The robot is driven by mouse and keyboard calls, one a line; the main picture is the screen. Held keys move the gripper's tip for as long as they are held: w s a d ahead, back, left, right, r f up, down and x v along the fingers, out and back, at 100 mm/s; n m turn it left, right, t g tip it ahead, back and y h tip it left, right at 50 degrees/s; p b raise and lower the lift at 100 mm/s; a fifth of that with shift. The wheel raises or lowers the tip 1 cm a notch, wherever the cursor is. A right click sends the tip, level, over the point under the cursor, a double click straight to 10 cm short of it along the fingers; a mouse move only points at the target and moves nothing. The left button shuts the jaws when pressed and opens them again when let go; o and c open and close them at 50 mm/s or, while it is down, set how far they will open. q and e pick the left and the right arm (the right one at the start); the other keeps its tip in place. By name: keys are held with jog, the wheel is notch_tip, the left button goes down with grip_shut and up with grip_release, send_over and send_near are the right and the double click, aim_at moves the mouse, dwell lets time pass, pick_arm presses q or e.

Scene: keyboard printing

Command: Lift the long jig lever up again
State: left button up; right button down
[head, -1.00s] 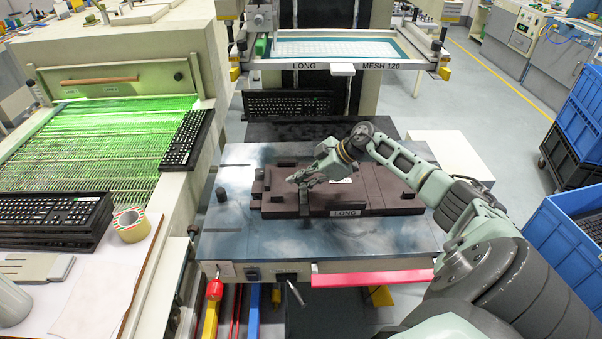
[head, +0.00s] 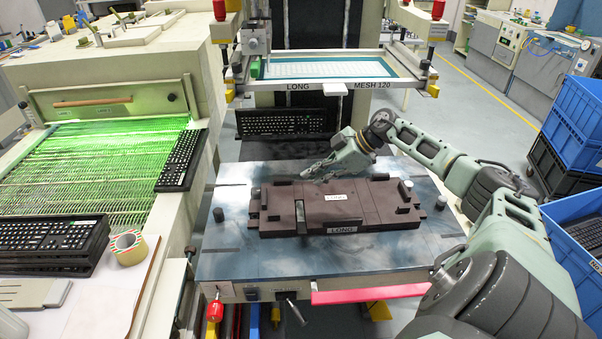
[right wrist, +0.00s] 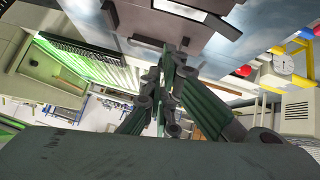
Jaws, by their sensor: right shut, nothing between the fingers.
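The dark brown long jig (head: 390,218), with LONG labels on its top and front, lies on the blue-grey machine table. Its small dark lever (head: 301,216) is at the left part of the front edge; I cannot tell clearly how far it is raised. My right gripper (head: 308,174) is shut and empty above and behind the jig, apart from the lever. In the right wrist view its fingers (right wrist: 167,72) are together, with part of the jig (right wrist: 200,14) at the top. My left gripper is out of view.
The screen frame (head: 345,87) marked LONG MESH 120 is raised behind the table. The table's front (head: 270,262) is clear.

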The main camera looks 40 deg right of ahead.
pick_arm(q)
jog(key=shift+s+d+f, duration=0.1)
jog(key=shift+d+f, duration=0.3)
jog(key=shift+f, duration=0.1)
pick_arm(e)
jog(key=v, duration=0.2)
jog(key=shift+d+r, duration=0.25)
jog(key=shift+r, duration=0.15)
jog(key=shift+s+d, duration=0.1)
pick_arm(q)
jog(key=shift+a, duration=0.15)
